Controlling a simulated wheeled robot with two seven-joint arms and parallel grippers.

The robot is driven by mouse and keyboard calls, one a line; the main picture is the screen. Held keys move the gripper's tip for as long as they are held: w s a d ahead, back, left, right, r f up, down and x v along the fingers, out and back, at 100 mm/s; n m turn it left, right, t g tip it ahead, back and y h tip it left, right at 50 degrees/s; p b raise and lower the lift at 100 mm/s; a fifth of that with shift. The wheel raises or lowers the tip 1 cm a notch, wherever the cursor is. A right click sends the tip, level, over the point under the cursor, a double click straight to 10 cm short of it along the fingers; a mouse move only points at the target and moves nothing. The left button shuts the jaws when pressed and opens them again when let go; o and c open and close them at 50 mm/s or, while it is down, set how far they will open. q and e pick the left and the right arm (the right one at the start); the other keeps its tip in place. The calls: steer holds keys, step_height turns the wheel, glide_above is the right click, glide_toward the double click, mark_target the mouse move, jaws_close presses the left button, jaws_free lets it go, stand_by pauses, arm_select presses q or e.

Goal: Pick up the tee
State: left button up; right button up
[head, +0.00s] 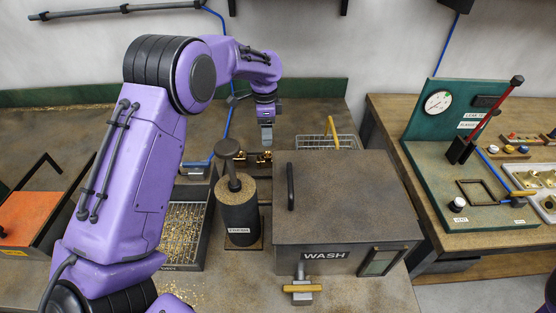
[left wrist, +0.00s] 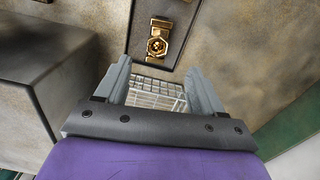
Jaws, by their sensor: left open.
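A brass fitting (left wrist: 159,42) with a hexagonal middle, which looks like the tee, lies in a narrow dark tray (left wrist: 139,14) at the top of the left wrist view. In the head view small brass pieces (head: 265,157) show behind the wash box, partly hidden; I cannot tell there which is the tee. My left gripper (head: 266,143) points down just above and behind these pieces. In the left wrist view the gripper (left wrist: 161,78) has its two grey fingers apart, with nothing held between them. The fitting is beyond the fingertips, apart from them. My right gripper is not in view.
A wash box (head: 345,195) with a dark lid stands right of the brass pieces. A wire basket (head: 318,142) with a yellow handle is behind it. A dark cylinder (head: 237,208) labelled FRESH and a chip-filled tray (head: 184,235) stand left. A green test stand (head: 440,185) is at right.

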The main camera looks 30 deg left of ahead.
mark_target(268, 154)
arm_select(q)
steer(key=shift+w+f, duration=0.1)
steer(key=shift+f, duration=0.35)
steer(key=shift+s+d+f, duration=0.1)
steer(key=shift+s+f, duration=0.25)
steer(key=shift+f, duration=0.3)
steer(key=shift+s+f, duration=0.35)
steer(key=shift+f, duration=0.25)
steer(key=f+p, duration=0.1)
steer(key=f, duration=0.1)
steer(key=f+p, duration=0.1)
steer(key=f, duration=0.1)
steer(key=w+f+p, duration=0.1)
steer(key=f, duration=0.1)
steer(key=shift+d+f, duration=0.1)
steer(key=shift+f, duration=0.25)
steer(key=shift+s+f, duration=0.15)
steer(key=shift+f, duration=0.2)
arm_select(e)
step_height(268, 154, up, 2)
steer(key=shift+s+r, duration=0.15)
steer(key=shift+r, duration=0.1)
arm_select(q)
jaws_close()
